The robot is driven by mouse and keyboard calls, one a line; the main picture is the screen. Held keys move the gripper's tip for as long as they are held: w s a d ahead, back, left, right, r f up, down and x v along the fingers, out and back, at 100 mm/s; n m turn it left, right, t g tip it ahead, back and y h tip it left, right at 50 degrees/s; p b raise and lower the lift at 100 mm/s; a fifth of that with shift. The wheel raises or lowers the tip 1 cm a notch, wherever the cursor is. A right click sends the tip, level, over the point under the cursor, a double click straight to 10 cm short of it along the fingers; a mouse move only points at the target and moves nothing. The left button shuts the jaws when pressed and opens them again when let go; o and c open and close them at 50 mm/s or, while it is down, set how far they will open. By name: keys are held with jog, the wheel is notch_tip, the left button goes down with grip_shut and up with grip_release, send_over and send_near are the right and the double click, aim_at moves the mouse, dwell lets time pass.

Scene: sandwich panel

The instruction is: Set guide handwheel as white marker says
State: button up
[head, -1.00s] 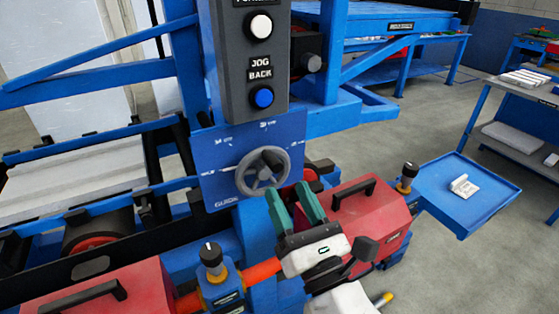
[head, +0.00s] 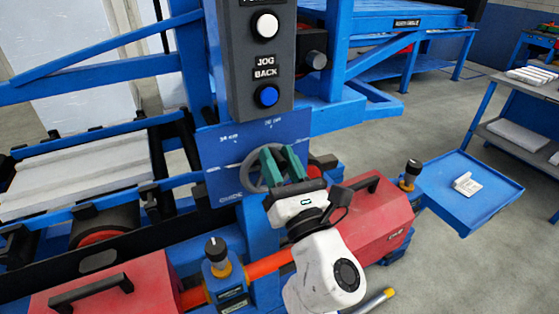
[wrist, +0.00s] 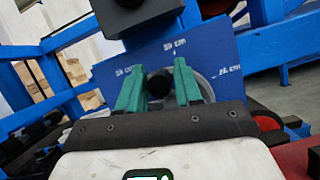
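The guide handwheel (head: 246,174) is a grey wheel on a blue panel (head: 221,152), largely hidden behind my gripper in the head view. In the wrist view its grey rim (wrist: 206,88) shows behind the right finger. White scale marks with cm labels sit around it on the panel; they are too blurred to read surely. My gripper (head: 279,151) has green fingers pointing at the wheel. In the wrist view a round black knob (wrist: 158,83) shows between the two parted fingers, with slim gaps beside it. I cannot tell whether they touch it.
A dark control box (head: 262,55) with a white and a blue button hangs right above the panel. Red housings with black handles (head: 357,196) flank the wheel below. Black-capped knobs (head: 216,248) stand nearby. A blue tray (head: 487,204) with a small white item is at right.

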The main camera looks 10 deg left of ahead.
grip_shut()
jog(key=w+d+f+m+g+h+p, duration=0.15)
jog(key=m+h, duration=0.25)
jog(key=m, duration=0.6)
jog(key=w+d+f+m+h+p, duration=0.1)
jog(key=d+f+m+h+p, duration=0.2)
jog(key=m, duration=0.7)
jog(key=s+a+f+m+g+y+p, duration=0.2)
jog(key=f+m+g+p, duration=0.3)
jog(key=m+p, duration=0.4)
jog(key=shift+a+f+m+g+y, duration=0.4)
jog(key=shift+a+m+g, duration=0.35)
jog(key=shift+m, duration=0.85)
